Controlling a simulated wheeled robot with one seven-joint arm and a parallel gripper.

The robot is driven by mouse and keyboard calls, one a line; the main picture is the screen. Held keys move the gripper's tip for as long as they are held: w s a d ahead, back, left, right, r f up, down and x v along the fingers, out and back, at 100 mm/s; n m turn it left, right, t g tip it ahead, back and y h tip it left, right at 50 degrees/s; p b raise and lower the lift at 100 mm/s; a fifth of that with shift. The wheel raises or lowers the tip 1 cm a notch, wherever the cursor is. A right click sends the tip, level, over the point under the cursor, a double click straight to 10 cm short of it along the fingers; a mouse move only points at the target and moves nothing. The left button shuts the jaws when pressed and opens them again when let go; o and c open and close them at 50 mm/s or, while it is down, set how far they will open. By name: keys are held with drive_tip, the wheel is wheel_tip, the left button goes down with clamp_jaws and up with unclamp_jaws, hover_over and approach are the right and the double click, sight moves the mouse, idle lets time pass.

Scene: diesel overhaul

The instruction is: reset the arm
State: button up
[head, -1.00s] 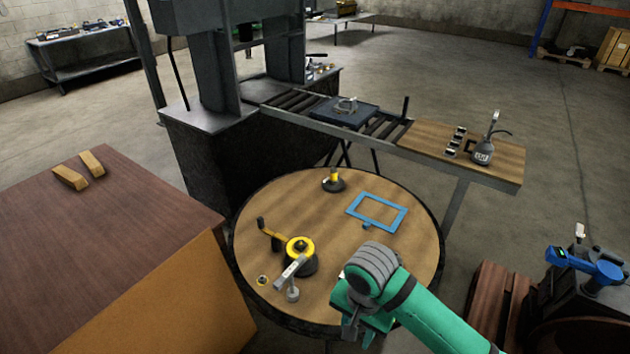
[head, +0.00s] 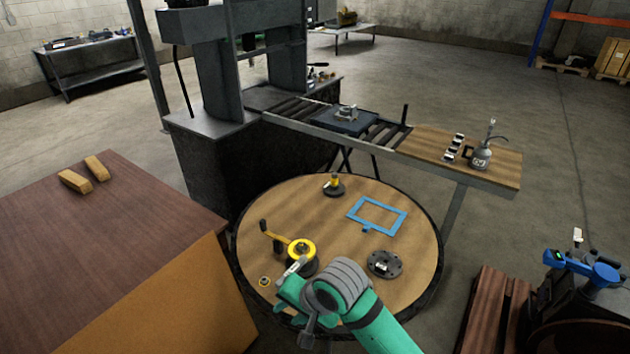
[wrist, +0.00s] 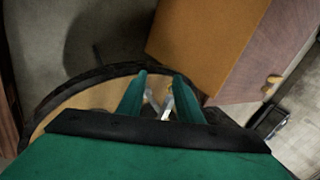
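My gripper (head: 290,305) is over the near-left edge of the round table, at the end of my green arm. In the wrist view my gripper (wrist: 160,80) has its two green fingers spread apart. Silver metal pieces (wrist: 152,105) show in the gap between the fingers, and I see no finger closed on them. In the head view a silver tool (head: 294,267) lies just beyond the gripper and is partly hidden by it.
The round table (head: 290,205) holds a yellow-topped crank device (head: 301,250), a blue frame (head: 354,216), a dark flanged disc (head: 385,264) and a small yellow-topped piece (head: 334,183). A brown cabinet (head: 90,235) stands left. A press (head: 215,140) stands behind.

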drive_tip(key=w+a+r+m+t+y, duration=0.1)
drive_tip(key=w+a+r+t+y, duration=0.15)
drive_tip(key=a+r+t, duration=0.4)
drive_tip(key=w+a+r+t+y, duration=0.2)
drive_tip(key=a+r+y, duration=0.2)
drive_tip(key=a, duration=0.5)
drive_tip(key=s+d+f+m+t+h, duration=0.45)
drive_tip(key=s+d+f+h, duration=0.6)
drive_tip(key=s+f, duration=0.45)
drive_tip(key=s+d+n, duration=0.5)
drive_tip(key=s, duration=0.5)
drive_tip(key=s+d+f+n+g, duration=0.1)
drive_tip(key=s+d+n, duration=0.4)
drive_tip(key=s, duration=0.6)
drive_tip(key=shift+d+f+h, duration=0.3)
drive_tip(key=shift+d+h, duration=0.1)
drive_tip(key=shift+d, duration=0.1)
